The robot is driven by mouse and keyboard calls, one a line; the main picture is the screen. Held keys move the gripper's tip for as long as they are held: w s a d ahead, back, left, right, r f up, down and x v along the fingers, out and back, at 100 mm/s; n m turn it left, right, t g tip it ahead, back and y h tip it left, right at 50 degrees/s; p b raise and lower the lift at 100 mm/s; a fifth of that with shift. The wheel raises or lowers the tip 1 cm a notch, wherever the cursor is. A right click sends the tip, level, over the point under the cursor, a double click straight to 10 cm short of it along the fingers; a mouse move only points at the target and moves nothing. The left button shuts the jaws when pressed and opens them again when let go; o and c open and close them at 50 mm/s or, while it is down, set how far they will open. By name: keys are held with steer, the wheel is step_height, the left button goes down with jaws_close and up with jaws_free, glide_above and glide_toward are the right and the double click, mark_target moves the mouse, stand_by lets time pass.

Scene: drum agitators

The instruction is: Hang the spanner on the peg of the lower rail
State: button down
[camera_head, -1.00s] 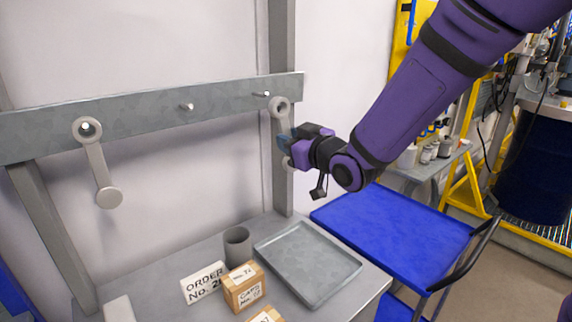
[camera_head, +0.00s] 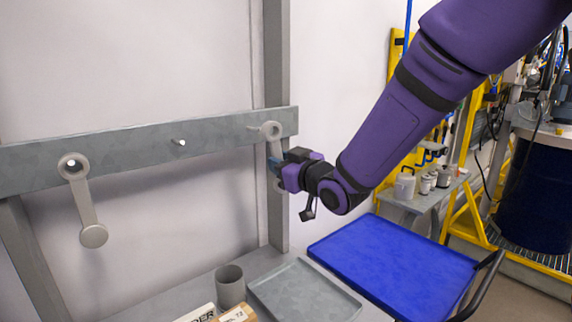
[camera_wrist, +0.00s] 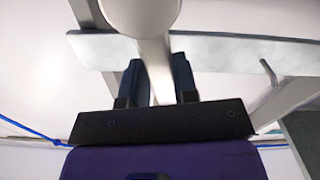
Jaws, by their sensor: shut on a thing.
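A pale grey spanner (camera_head: 274,143) is held upright by my gripper (camera_head: 281,165), its ring end up. In the wrist view its shaft (camera_wrist: 155,68) runs between my two fingers (camera_wrist: 160,80), which are shut on it. The ring is in front of the rail (camera_head: 215,137) near its right end, at about peg height. The middle peg (camera_head: 180,142) is bare. Only one rail is in view.
A similar spanner (camera_head: 85,205) hangs at the rail's left. Below are a grey cup (camera_head: 230,288), a grey tray (camera_head: 262,299) and a cardboard box (camera_head: 238,315). A post (camera_head: 277,60) stands behind the rail's right end. A blue cart (camera_head: 390,262) is at right.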

steer(key=f+x, duration=0.1)
steer(key=x, duration=0.6)
stand_by(0.8)
steer(key=shift+f, duration=0.1)
stand_by(0.6)
steer(key=c, duration=0.8)
jaws_free()
